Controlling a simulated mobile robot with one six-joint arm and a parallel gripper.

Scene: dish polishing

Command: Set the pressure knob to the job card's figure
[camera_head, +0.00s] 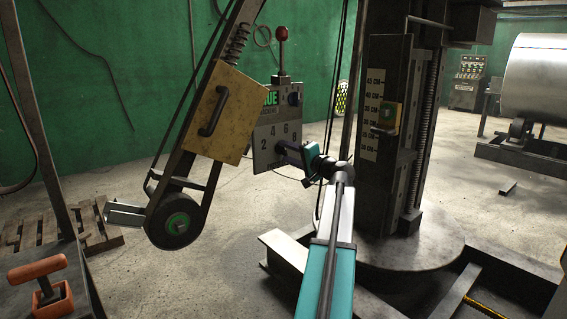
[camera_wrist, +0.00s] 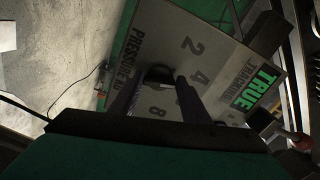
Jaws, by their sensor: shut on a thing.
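The grey control panel (camera_head: 262,152) carries a printed pressure scale; 2, 4, 6 and 8 can be read in the head view. In the wrist view the panel (camera_wrist: 165,25) shows tilted, with the word PRESSURE and a green TRUE label. The dark pressure knob (camera_wrist: 158,74) sits between the fingertips of my gripper (camera_wrist: 155,80), which is shut on it. In the head view my gripper (camera_head: 286,152) reaches the panel's face from the right and hides the knob. The knob's pointer cannot be made out. I cannot identify a job card in either view.
A red-knobbed lever (camera_head: 281,45) stands above the panel. The belt arm with a yellow box (camera_head: 215,110) and wheel (camera_head: 180,220) is just left. A dark column with a scale (camera_head: 372,115) stands right of my gripper. Open concrete floor lies behind.

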